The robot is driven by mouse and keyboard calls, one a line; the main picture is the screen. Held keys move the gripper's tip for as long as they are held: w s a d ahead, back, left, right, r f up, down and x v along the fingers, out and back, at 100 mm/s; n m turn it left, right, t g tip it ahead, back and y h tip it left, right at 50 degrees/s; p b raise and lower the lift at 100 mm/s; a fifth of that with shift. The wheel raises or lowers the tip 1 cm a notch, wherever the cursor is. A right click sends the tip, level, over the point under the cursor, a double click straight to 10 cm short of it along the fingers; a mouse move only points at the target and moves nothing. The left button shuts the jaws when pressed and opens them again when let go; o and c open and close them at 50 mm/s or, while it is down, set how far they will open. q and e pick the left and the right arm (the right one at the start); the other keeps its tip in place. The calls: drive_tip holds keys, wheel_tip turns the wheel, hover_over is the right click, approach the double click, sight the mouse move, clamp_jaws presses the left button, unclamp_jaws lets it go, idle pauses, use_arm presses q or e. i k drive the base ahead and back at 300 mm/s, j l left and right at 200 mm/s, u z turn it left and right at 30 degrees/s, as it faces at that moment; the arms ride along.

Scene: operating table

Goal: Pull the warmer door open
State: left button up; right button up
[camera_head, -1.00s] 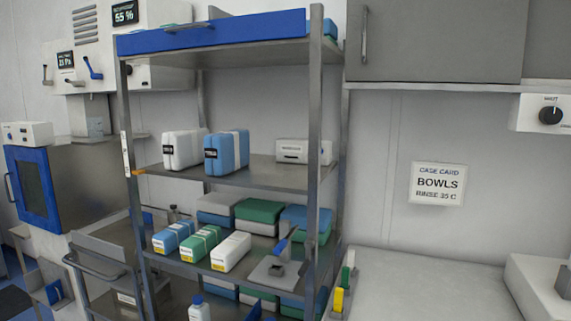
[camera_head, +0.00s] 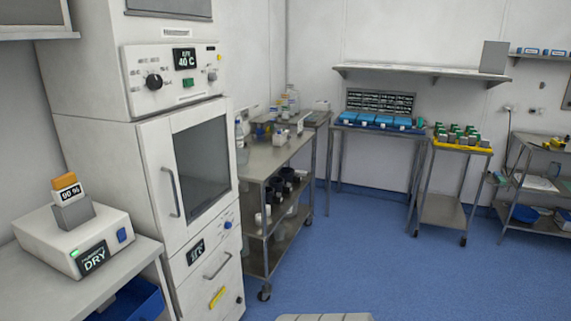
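A tall white cabinet that looks like the warmer (camera_head: 125,165) stands at the left. Its control panel (camera_head: 170,80) has a black knob and a display reading 40 C. Below the panel is a white door (camera_head: 157,160) with a dark glass window (camera_head: 202,162) and a vertical metal handle (camera_head: 171,192) on its left side. The door looks closed. A lower section has another display, a horizontal handle (camera_head: 217,265) and a yellow strip. Neither gripper is in view.
A white device reading DRY (camera_head: 75,240) sits on a counter left of the cabinet. A wheeled steel cart (camera_head: 275,160) stands right of it. Tables and a yellow-topped cart (camera_head: 462,147) line the back. Blue floor (camera_head: 400,275) is open at front right.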

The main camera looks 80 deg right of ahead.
sight(155, 137)
drive_tip(key=z, duration=1.9)
